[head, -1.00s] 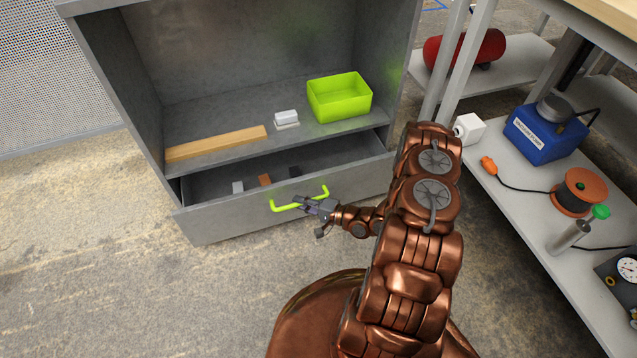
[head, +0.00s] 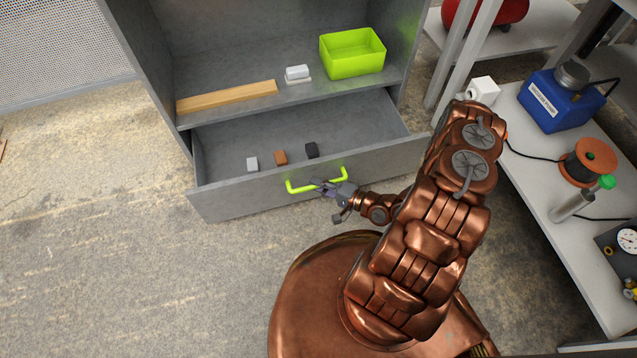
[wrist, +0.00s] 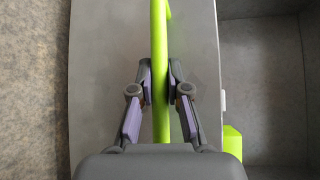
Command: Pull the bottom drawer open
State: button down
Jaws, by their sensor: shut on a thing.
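The grey bottom drawer (head: 235,200) of the grey cabinet is pulled well out in the head view. Its inside floor shows, with a light grey block (head: 252,164), an orange-brown block (head: 280,157) and a black block (head: 312,150) on it. A lime-green bar handle (head: 300,187) is on its front. My gripper (head: 322,186) is shut on the handle near its middle. In the wrist view the handle (wrist: 160,40) runs between the two fingers of my gripper (wrist: 160,85), and the drawer front (wrist: 100,60) lies behind it.
On the shelf above are a wooden strip (head: 228,96), a white object (head: 297,73) and a green bin (head: 352,53). A workbench shelf (head: 540,190) with a blue device (head: 560,98) and a cable spool (head: 588,162) stands right of my arm. Floor at left is clear.

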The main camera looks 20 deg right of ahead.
jog(key=c, duration=1.1)
grip_release()
jog(key=shift+c, duration=0.2)
jog(key=shift+d, duration=0.1)
jog(key=v, duration=1.2)
